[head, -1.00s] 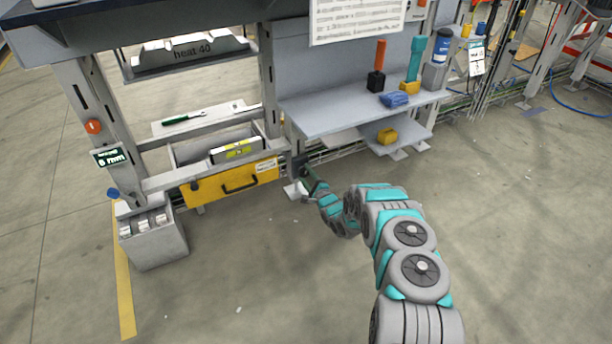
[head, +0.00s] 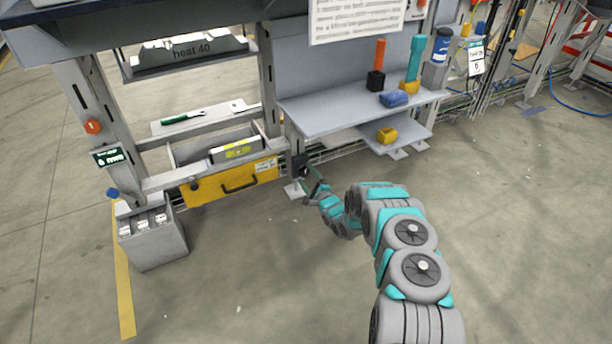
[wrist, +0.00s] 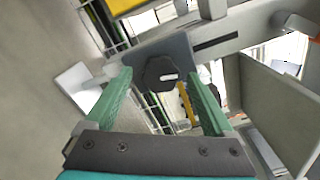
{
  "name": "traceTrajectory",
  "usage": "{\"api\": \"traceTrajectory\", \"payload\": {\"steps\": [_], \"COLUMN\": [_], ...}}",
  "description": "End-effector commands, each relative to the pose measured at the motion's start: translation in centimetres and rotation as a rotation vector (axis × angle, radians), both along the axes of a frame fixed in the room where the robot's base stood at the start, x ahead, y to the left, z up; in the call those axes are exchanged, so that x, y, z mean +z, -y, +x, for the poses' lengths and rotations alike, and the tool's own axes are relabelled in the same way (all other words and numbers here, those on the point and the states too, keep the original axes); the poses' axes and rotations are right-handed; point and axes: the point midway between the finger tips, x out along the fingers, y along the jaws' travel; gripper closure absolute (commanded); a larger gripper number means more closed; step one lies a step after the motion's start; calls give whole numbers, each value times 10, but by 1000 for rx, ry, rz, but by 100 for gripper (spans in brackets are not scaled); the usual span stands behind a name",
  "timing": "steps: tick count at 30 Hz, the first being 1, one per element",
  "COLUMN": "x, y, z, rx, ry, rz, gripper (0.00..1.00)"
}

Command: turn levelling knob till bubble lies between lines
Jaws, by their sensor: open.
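The levelling knob (wrist: 160,74) is dark and many-sided with a white mark on its face. In the wrist view it sits on a grey bracket, between and just beyond my green fingertips, with a visible gap on both sides. In the head view the dark knob area (head: 301,164) is at the right end of the yellow drawer. My gripper (wrist: 159,80) is open and empty, facing the knob; it also shows low beside the frame in the head view (head: 311,180). The spirit level (head: 238,149) has a yellow-green vial; its bubble is too small to place against the lines.
A yellow drawer (head: 230,184) with a black handle is left of my gripper. A grey shelf (head: 345,112) overhangs to the right, with a lower shelf (head: 408,138) beneath it. The floor in front is clear.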

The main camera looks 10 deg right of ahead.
Motion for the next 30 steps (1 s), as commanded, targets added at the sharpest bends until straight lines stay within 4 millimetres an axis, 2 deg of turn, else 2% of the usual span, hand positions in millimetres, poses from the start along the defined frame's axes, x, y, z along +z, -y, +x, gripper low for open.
{"api": "traceTrajectory", "payload": {"steps": [15,30], "x": [1,0], "y": [20,22], "z": [-60,-64], "rx": [-1,-2], "ry": [0,1], "rz": [0,0], "gripper": [12,12]}}
